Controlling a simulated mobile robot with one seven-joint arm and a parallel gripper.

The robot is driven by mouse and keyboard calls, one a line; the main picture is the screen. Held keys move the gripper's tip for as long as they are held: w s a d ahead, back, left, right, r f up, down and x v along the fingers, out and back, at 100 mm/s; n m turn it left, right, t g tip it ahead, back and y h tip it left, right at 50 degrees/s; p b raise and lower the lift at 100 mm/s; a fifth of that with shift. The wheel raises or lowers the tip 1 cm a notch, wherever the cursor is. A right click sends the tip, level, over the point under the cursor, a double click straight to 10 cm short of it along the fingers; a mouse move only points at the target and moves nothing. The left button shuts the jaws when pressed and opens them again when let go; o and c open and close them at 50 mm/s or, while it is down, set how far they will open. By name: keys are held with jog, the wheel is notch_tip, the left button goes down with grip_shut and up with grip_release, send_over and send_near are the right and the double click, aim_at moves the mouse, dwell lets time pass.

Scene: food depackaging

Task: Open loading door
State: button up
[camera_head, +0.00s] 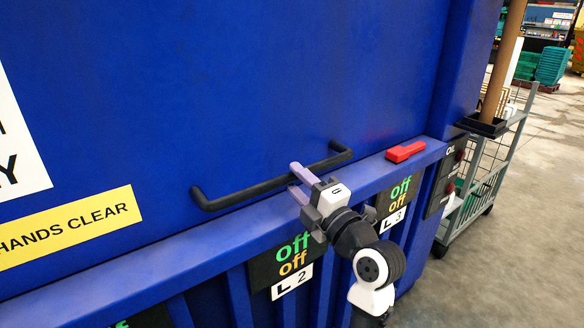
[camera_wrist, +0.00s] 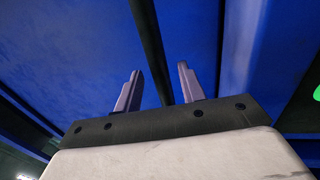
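The loading door (camera_head: 230,80) is a large blue panel filling much of the head view, and its lower part is above a blue ledge. A black bar handle (camera_head: 235,196) runs along its lower part, tilted up to the right in the picture. My gripper (camera_head: 298,182) is at the right half of the handle, its fingers pointing at the door. In the wrist view the handle (camera_wrist: 150,40) runs between the two spread fingers of my gripper (camera_wrist: 160,68), with a gap visible on each side. The fingers are open. Whether either finger touches the bar is hidden.
A red latch-like piece (camera_head: 405,151) lies on the blue ledge (camera_head: 370,174) right of the handle. Panels marked "off" (camera_head: 281,263) are below the ledge. A grey wire cart (camera_head: 485,175) stands at the right, with open floor (camera_head: 540,240) beside it.

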jog(key=shift+x, duration=1.3)
grip_shut()
